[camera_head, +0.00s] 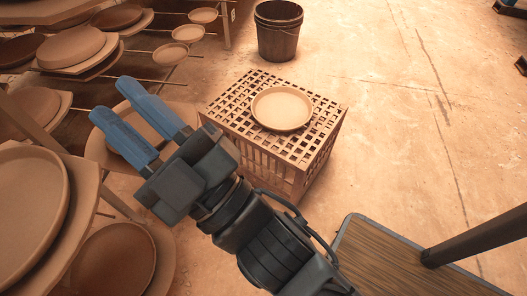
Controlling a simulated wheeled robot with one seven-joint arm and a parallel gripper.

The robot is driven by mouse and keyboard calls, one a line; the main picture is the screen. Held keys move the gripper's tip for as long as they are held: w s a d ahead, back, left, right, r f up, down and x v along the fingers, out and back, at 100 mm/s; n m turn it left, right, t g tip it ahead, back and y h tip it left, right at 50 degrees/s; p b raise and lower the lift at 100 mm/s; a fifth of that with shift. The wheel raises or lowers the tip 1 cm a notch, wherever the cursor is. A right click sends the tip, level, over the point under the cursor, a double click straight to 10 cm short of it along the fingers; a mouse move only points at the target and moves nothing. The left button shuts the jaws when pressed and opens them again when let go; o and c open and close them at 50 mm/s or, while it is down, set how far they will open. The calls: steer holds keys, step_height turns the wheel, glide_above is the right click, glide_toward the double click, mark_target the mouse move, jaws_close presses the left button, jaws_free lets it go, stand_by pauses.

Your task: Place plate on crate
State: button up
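A round, shallow tan plate (281,108) lies flat on top of the brown lattice crate (232,103), near the middle of its top and toward the right. The crate stands on the floor. My gripper (111,103) is to the left of the crate, with its two blue fingers apart and a gap between them. I see nothing held between the fingers. It is clear of the plate and points toward the shelves at the left.
Racks at the left hold several clay plates on boards (75,50), close to my gripper. A dark bucket (279,32) stands behind the crate. The floor (410,110) at the right is mostly clear.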

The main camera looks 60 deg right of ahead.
steer(key=s+d+f+m+g, duration=0.3)
steer(key=s+f, duration=0.5)
steer(key=s, duration=0.3)
steer(key=s+d+f+m+g, duration=0.4)
steer(key=s+d+f+g, duration=0.2)
steer(key=s+f, duration=0.3)
steer(key=s+g, duration=0.1)
steer(key=s, duration=0.2)
steer(key=shift+s, duration=0.15)
